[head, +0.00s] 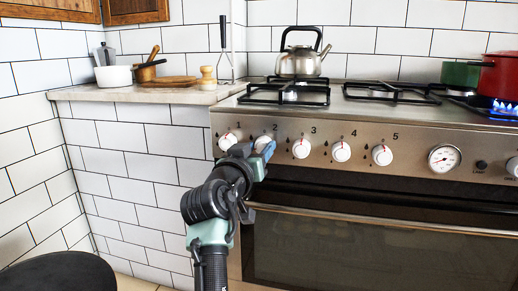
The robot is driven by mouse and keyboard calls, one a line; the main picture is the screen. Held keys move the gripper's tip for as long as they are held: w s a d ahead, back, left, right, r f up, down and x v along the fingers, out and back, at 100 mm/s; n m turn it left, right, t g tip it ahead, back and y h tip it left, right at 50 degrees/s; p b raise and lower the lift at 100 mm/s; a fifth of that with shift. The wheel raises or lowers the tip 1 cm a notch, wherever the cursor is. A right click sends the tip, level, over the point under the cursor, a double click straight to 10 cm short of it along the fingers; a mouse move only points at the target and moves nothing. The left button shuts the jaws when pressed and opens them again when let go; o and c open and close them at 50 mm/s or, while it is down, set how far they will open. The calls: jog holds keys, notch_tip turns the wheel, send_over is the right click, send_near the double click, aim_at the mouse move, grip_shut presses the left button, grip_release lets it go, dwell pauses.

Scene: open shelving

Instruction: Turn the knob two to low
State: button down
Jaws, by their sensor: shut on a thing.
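The stove front (420,190) carries a row of numbered white knobs. Knob two (263,139), under the number 2, is mostly hidden by my gripper (262,147). My gripper is at the panel, shut on knob two. The angle of its pointer cannot be made out. Knob one (227,141) is just left of my gripper, and knob three (301,148) is to its right with a red mark at its top.
Knob four (341,151) and knob five (382,155) are further right, then a round gauge (443,158). The oven handle (390,221) runs below. A kettle (299,62) stands on the hob; a red pot (503,75) is over a blue flame. A dark round seat (55,274) is lower left.

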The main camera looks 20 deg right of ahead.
jog(key=shift+r+n+p, duration=0.1)
jog(key=shift+n+p, duration=0.2)
jog(key=shift+p, duration=0.15)
jog(key=n+p, duration=0.2)
jog(key=p, duration=0.1)
jog(key=shift+n+p, duration=0.3)
jog(key=shift+f+n+p, duration=0.2)
jog(key=shift+n+p, duration=1.5)
jog(key=shift+n, duration=0.7)
jog(key=shift+c, duration=1.8)
grip_release()
jog(key=shift+a, duration=0.1)
jog(key=p+v, duration=0.4)
jog(key=v, duration=0.9)
jog(key=shift+f, duration=0.3)
